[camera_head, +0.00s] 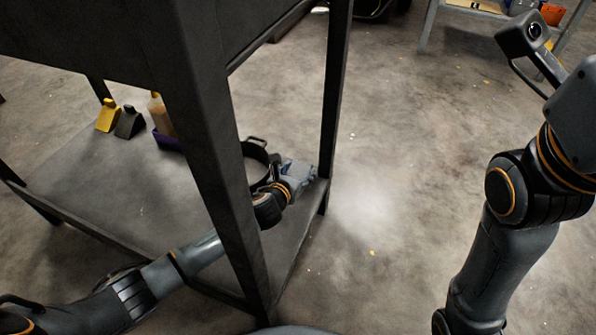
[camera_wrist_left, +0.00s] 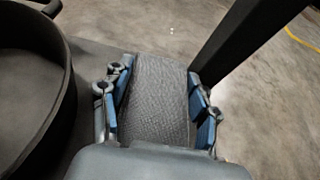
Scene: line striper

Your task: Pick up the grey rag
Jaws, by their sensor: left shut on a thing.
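The grey rag (camera_wrist_left: 158,100) is a textured grey cloth between the blue-padded fingers of my left gripper (camera_wrist_left: 160,108) in the left wrist view. The gripper is shut on it. In the head view my left gripper (camera_head: 300,176) is at the right end of the low shelf (camera_head: 90,190) of the dark table, beside a table leg. The rag is hard to make out there. My right arm shows at the right of the head view, but its fingers are not clearly seen.
A black round pan (camera_head: 255,150) stands just left of the left gripper; it also shows in the left wrist view (camera_wrist_left: 62,110). A bottle (camera_head: 160,114) in a purple holder, a yellow wedge (camera_head: 107,115) and a black wedge (camera_head: 130,122) stand further left. Dark table legs (camera_head: 337,90) flank the arm.

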